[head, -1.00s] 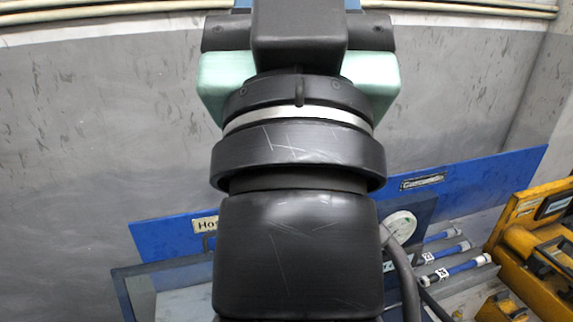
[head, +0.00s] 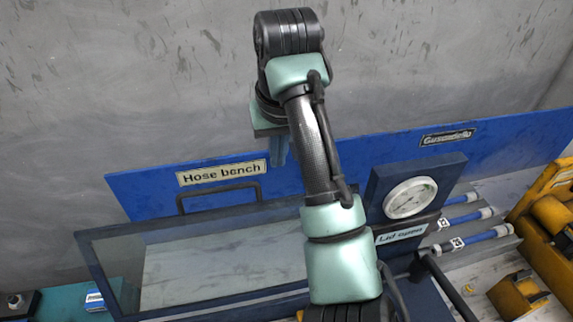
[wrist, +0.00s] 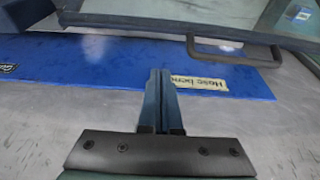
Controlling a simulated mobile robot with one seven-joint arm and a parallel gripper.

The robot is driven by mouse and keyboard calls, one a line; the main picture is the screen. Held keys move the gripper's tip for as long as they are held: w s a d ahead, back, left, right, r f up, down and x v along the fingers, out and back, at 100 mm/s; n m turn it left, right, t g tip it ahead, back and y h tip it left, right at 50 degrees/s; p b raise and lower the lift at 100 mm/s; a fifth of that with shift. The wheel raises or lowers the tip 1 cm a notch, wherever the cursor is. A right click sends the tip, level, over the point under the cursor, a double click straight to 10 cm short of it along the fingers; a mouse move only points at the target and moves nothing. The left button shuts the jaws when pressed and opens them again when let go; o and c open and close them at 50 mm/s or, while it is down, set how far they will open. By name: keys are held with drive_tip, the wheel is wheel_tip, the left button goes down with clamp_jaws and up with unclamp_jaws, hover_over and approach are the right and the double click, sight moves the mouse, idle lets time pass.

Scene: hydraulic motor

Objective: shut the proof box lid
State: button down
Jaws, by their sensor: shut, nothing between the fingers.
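The proof box lid (head: 102,270) is a dark blue frame around a clear window. It appears raised, with its upper edge in front of the blue back panel; its exact angle is hard to tell. A dark bar handle (head: 218,188) stands on its upper edge, and the handle (wrist: 235,50) also shows at upper right in the wrist view. My gripper (head: 278,160) is shut and empty, fingers pointing down, right of the handle and near the panel. In the wrist view its blue fingers (wrist: 160,78) are together, apart from the handle. My arm covers the lid's right part.
The blue panel (head: 330,175) with a "Hose bench" label stands behind the lid, against a grey wall. A dial gauge (head: 410,197) stands right of my arm. Blue hose pieces (head: 465,218) and yellow equipment (head: 555,220) lie farther right. A teal case (head: 60,297) is at lower left.

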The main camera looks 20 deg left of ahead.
wheel_tip(320, 180, down, 7)
drive_tip(key=s+p, duration=0.1)
drive_tip(key=p, duration=0.2)
drive_tip(key=shift+d, duration=0.25)
drive_tip(key=shift+d+f, duration=0.1)
idle(0.4)
